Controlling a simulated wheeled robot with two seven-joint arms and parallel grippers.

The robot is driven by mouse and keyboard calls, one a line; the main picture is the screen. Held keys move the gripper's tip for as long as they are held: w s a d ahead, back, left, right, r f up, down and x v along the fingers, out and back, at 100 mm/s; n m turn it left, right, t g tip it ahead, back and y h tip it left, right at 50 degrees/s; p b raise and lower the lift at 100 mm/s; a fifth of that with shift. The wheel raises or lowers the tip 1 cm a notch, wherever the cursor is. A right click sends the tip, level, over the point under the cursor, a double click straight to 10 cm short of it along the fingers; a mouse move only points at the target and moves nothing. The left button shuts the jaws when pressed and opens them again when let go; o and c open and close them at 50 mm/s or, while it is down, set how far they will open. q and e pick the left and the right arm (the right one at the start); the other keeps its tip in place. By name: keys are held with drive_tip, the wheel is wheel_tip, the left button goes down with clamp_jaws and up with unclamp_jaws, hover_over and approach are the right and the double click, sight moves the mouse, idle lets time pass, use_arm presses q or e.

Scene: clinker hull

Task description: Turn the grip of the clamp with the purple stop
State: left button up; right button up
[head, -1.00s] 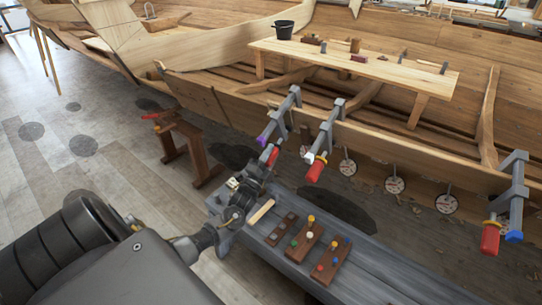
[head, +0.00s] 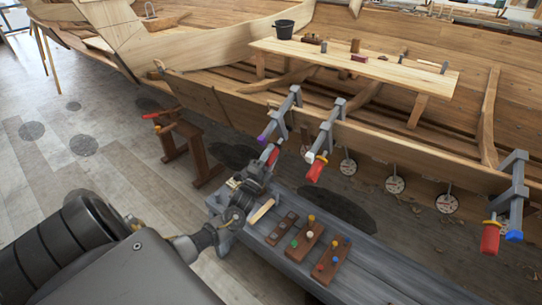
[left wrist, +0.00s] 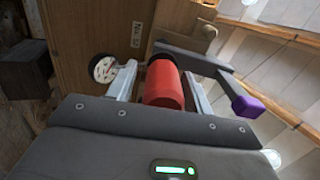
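The clamp with the purple stop (head: 280,119) hangs on the hull plank, leftmost of the clamps in the head view. Its purple stop (left wrist: 248,107) shows at the right in the left wrist view. Its red grip (left wrist: 164,84) points toward my left gripper (left wrist: 162,74). The two fingers stand on either side of the red grip, with narrow gaps showing, so the gripper looks open around it. In the head view my left gripper (head: 263,168) is at the lower end of this grip (head: 272,152). My right gripper is not in view.
A clamp with a white stop (head: 325,131) hangs close to the right, and one with a blue stop (head: 514,195) farther right. A grey bench (head: 375,266) with wooden blocks and coloured pegs stands below. Round gauges hang along the plank.

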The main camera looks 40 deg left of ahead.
use_arm(q)
drive_tip(key=shift+o, duration=0.4)
drive_tip(key=shift+r, duration=0.1)
drive_tip(key=b+v, duration=0.2)
drive_tip(key=v, duration=0.8)
drive_tip(key=shift+s+f, duration=0.25)
drive_tip(key=shift+s, duration=0.05)
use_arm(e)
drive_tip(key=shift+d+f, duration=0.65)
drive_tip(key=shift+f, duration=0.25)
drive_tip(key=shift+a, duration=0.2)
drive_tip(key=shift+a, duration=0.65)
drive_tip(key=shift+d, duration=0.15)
